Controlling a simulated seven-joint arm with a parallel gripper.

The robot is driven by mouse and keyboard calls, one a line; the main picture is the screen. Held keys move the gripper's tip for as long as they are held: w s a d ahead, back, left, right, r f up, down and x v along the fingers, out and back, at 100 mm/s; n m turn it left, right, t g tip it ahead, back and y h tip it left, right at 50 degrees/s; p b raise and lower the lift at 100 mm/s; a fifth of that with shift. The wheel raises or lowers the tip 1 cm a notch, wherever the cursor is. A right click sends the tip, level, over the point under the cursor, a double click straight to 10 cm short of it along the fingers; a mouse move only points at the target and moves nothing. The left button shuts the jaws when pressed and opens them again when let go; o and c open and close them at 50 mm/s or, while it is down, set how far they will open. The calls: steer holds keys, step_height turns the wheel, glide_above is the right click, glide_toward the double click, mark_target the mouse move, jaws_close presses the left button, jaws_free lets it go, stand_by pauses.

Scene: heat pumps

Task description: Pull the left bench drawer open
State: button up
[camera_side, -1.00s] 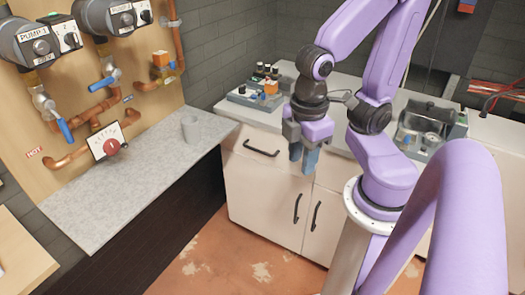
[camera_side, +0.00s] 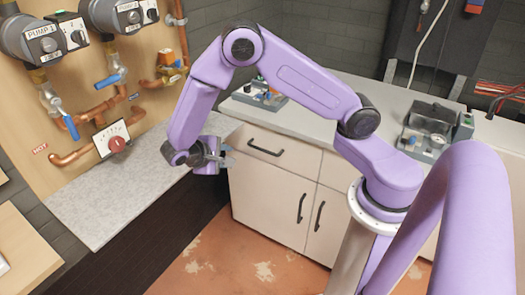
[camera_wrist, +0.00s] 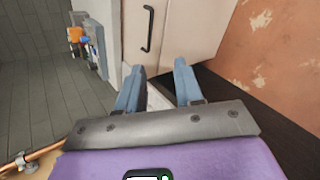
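The left bench drawer (camera_side: 292,154) is a cream front under the grey worktop, with a dark bar handle (camera_side: 265,151). It looks shut. In the wrist view the handle (camera_wrist: 148,28) stands upright near the top, ahead of the fingers. My gripper (camera_side: 228,160) is at the left end of the bench, left of the handle and apart from it, pointing sideways to the right. In the wrist view my gripper (camera_wrist: 159,67) has its two blue-grey fingers apart with nothing between them.
A stone-topped ledge (camera_side: 100,205) with a pump board (camera_side: 80,100) behind it lies on the left, close to my gripper. Two cupboard doors with dark handles (camera_side: 301,206) sit below the drawer. Devices stand on the worktop (camera_side: 330,115). The floor (camera_side: 235,268) in front is clear.

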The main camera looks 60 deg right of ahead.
steer(key=w+d+f+m+h, duration=0.25)
steer(key=w+d+f, duration=0.3)
steer(key=f, duration=0.35)
steer(key=m+h, duration=0.1)
steer(key=h, duration=0.2)
glide_toward(263, 150)
steer(key=x, duration=1)
steer(key=shift+w+d+f, duration=0.25)
steer(key=shift+f, duration=0.05)
jaws_close()
